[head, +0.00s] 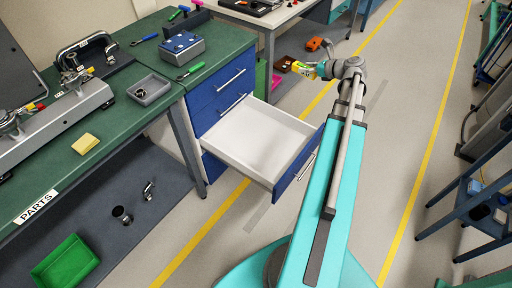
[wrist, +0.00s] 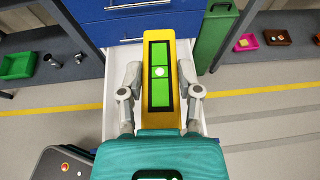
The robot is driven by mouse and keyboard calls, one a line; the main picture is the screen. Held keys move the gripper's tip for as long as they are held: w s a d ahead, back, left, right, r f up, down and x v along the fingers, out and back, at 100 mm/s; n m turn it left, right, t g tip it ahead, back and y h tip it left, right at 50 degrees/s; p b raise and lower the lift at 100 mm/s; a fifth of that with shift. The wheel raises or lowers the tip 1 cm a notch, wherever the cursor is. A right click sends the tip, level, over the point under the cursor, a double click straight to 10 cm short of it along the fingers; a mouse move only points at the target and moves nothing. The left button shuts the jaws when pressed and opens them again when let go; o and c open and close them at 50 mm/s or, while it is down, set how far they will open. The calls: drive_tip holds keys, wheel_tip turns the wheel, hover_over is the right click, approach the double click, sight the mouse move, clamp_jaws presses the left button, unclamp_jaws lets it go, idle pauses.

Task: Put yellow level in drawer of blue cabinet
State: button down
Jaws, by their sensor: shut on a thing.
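The yellow level (wrist: 183,55), with a green window strip in a dark frame, is between the fingers of my gripper (wrist: 160,78) in the wrist view. My gripper is shut on its sides. In the head view the level (head: 298,65) shows small at the end of my arm, by my gripper (head: 311,69). The blue cabinet (head: 217,98) has one drawer (head: 256,137) pulled out, white inside and empty where visible. In the wrist view the drawer (wrist: 116,75) lies below the level and gripper, partly hidden by them.
The green bench (head: 120,128) beside the cabinet holds a grey tray (head: 149,89) and a yellow block (head: 86,144). A blue box (head: 182,47) and a green-handled tool (head: 190,71) lie on the cabinet top. Open floor lies right of the drawer.

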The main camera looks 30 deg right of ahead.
drive_tip(key=w+a+f+b, duration=0.1)
drive_tip(key=a+f+b, duration=0.3)
drive_tip(key=f+b, duration=0.5)
drive_tip(key=w+a+f+b, duration=0.2)
drive_tip(key=a+f+b, duration=0.2)
drive_tip(key=f+b, duration=0.6)
drive_tip(key=w+a+f+b, duration=0.2)
drive_tip(key=a+f+b, duration=0.1)
drive_tip(key=f+b, duration=0.6)
wheel_tip(320, 180, down, 2)
drive_tip(key=shift+a+n+y+b, duration=0.3)
drive_tip(key=shift+a+n+b, duration=0.1)
drive_tip(key=shift+w+d, duration=0.1)
drive_tip(key=w+d+f+b, duration=0.5)
drive_tip(key=d+f+b, duration=0.4)
drive_tip(key=d, duration=0.2)
drive_tip(key=shift+w+d, duration=0.3)
drive_tip(key=shift+w, duration=0.05)
drive_tip(key=shift+w+d+f+b, duration=0.1)
drive_tip(key=shift+d+f+b, duration=0.1)
drive_tip(key=shift+f+b, duration=0.8)
drive_tip(key=shift+w+d+f+b, duration=0.1)
drive_tip(key=shift+d+f+b, duration=0.1)
drive_tip(key=shift+f+b, duration=0.8)
